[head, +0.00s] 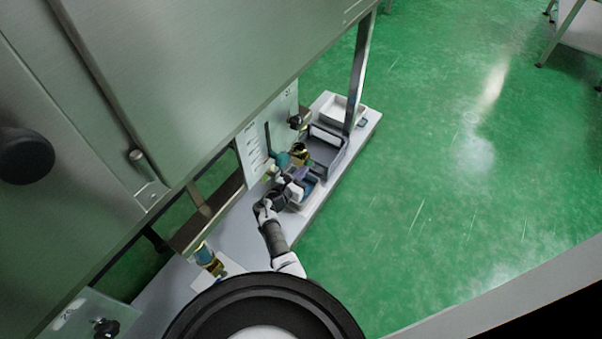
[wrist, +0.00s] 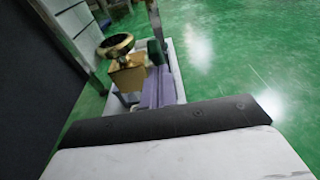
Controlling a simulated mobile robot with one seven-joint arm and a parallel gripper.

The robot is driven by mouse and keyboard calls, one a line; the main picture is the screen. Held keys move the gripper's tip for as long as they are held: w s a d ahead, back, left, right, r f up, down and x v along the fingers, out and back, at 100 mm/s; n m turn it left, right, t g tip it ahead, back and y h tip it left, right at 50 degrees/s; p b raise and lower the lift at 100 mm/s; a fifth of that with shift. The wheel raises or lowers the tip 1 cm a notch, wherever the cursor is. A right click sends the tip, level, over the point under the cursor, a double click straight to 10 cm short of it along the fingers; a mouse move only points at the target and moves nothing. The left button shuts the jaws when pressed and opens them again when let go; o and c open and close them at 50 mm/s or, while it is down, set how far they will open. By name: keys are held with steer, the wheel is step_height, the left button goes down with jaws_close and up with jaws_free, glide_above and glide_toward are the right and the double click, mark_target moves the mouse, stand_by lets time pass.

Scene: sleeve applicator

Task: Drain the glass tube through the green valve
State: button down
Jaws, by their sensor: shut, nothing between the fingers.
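The panel with scale marks (head: 253,155) hangs under the steel machine in the head view, with a dark upright strip, possibly the glass tube (head: 268,138), along it. A small teal-green part, likely the green valve (head: 281,160), is at its lower end, beside a brass ring (head: 299,153). The ring also shows in the wrist view (wrist: 117,44), above a tan block (wrist: 128,75), with a dark green piece (wrist: 155,52) to its right. My gripper (head: 297,188) is shut and empty, just below the valve in the picture. Its fingertips are hard to make out.
A grey bin (head: 326,145) and a white tray (head: 342,108) stand farther along the narrow bench (head: 312,207). A steel post (head: 361,75) rises beside them. Another brass and blue fitting (head: 207,259) is at the near left. Open green floor lies to the right.

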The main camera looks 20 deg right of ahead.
mark_target(307, 160)
steer(key=shift+r, duration=0.15)
steer(key=shift+r+y+p, duration=0.15)
steer(key=shift+y+p, duration=0.15)
steer(key=shift+p, duration=0.55)
steer(key=shift+w+d+r+g+p, duration=0.1)
steer(key=shift+r+g+p, duration=0.1)
steer(key=shift+g+p, duration=0.35)
steer(key=shift+w+d+r+g+y+p, duration=0.2)
steer(key=shift+w+d+r+y+p, duration=0.35)
steer(key=shift+p, duration=1.05)
steer(key=shift+w+d+r+g+y+p, duration=0.25)
steer(key=shift+d+r+p, duration=0.4)
steer(key=shift+p, duration=0.95)
steer(key=shift+w+r, duration=0.15)
steer(key=shift+r, duration=0.25)
steer(key=s+a+p, duration=0.1)
steer(key=s+a, duration=0.7)
steer(key=a, duration=0.2)
steer(key=shift+s+a, duration=0.2)
steer(key=shift+a, duration=0.15)
